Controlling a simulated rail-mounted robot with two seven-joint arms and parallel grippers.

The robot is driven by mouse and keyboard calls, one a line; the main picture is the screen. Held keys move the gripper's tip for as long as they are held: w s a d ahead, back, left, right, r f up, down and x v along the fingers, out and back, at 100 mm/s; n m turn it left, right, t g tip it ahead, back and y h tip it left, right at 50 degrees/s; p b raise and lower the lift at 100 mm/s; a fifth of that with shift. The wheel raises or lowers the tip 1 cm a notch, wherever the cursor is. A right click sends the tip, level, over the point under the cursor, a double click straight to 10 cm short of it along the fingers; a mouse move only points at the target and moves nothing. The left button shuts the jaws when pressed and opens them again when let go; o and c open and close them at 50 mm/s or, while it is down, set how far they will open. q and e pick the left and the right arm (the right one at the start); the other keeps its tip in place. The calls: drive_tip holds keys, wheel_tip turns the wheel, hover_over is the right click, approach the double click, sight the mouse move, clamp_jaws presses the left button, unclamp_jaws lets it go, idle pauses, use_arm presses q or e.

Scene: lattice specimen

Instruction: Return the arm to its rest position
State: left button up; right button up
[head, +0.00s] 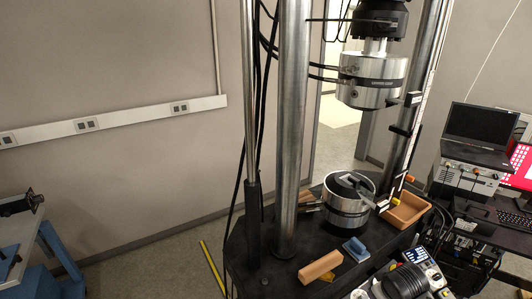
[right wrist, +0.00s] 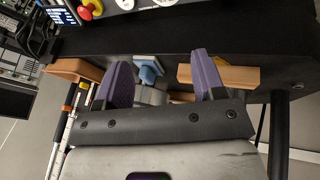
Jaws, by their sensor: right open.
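My right gripper (right wrist: 161,62) shows in the right wrist view with two purple fingers spread wide. It is open, with nothing held between the fingertips. Beyond the fingers lie a small blue block-like piece (right wrist: 149,68) and a tan block (right wrist: 240,77); they look apart from the fingers, though part of the tan block is hidden behind the right finger. In the head view the blue piece (head: 356,249) and the tan block (head: 320,265) lie on the black machine base (head: 258,272). My left gripper is not in view.
A testing machine with steel columns (head: 292,130), an upper metal cylinder (head: 370,80) and a lower one (head: 347,210) fills the middle. A laptop (head: 478,125) stands right; a blue-framed bench (head: 45,245) stands left.

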drive_tip(key=s+a+r+t, duration=0.2)
drive_tip(key=a+r+t, duration=0.1)
drive_tip(key=a+r, duration=0.25)
drive_tip(key=s+a+t, duration=0.2)
drive_tip(key=s+a, duration=0.3)
drive_tip(key=s, duration=0.5)
drive_tip(key=s+a+f+m+g+y, duration=0.1)
drive_tip(key=s+f+g, duration=0.1)
drive_tip(key=s+f, duration=0.45)
drive_tip(key=s+a+f+g, duration=0.1)
drive_tip(key=s+f+g, duration=0.15)
drive_tip(key=s, duration=0.75)
drive_tip(key=s+a+f+m+g+y, duration=0.1)
drive_tip(key=s+f+g, duration=0.1)
drive_tip(key=s+f, duration=0.5)
wheel_tip(320, 180, up, 25)
drive_tip(key=s+p, duration=0.1)
drive_tip(key=p, duration=2.3)
drive_tip(key=shift+s+a+f, duration=0.15)
